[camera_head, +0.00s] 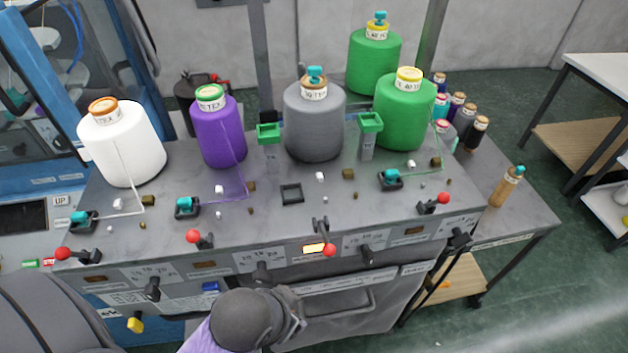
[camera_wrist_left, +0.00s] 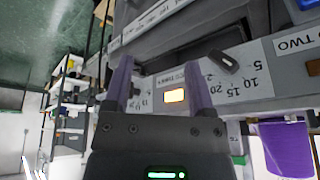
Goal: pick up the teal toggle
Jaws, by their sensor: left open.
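Several teal toggles show in the head view. One sits on top of the grey cone (camera_head: 315,76), one on the rear green cone (camera_head: 375,62), and one on a tan bottle (camera_head: 507,188) at right. Three more teal pieces sit in black seats: at left (camera_head: 84,216), left of centre (camera_head: 184,206) and right (camera_head: 391,174). The black seat (camera_head: 291,193) before the grey cone looks empty. My left gripper (camera_head: 297,318) is low in front of the machine's panel, well below the toggles. In the wrist view its fingers (camera_wrist_left: 158,76) are open with nothing between them.
Red-knobbed levers (camera_head: 330,250) and black knobs line the machine's front edge. A lit orange window (camera_head: 314,248) is near my left gripper. A white cone (camera_head: 122,145), a purple cone (camera_head: 218,133) and green posts (camera_head: 268,132) stand on the deck. Small spools crowd the right side.

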